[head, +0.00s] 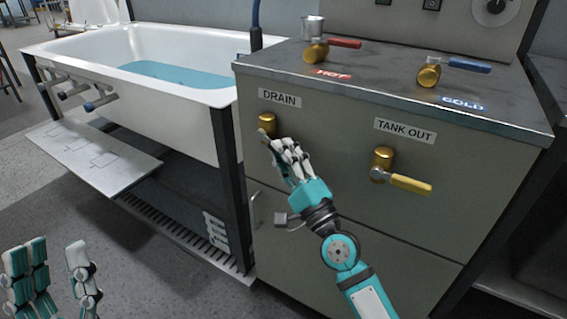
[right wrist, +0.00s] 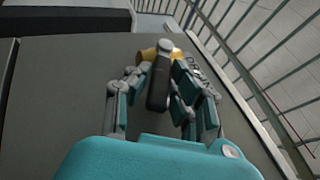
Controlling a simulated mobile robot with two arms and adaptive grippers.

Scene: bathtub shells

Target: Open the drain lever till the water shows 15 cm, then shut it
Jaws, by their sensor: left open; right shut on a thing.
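The brass drain valve (head: 267,122) is on the cabinet front under the DRAIN label (head: 279,98). In the right wrist view the fingers (right wrist: 160,85) close in front of the brass valve (right wrist: 150,54). The white bathtub (head: 200,50) holds blue water (head: 175,75); no depth reading is legible. My left gripper (head: 62,262) is open and empty at the lower left, away from the cabinet.
The yellow tank-out lever (head: 410,184) points right on the same cabinet front. The red hot lever (head: 340,43) and blue cold lever (head: 470,64) are on top, with a metal cup (head: 313,27) behind. A dark tub-frame post (head: 231,190) stands left of the cabinet.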

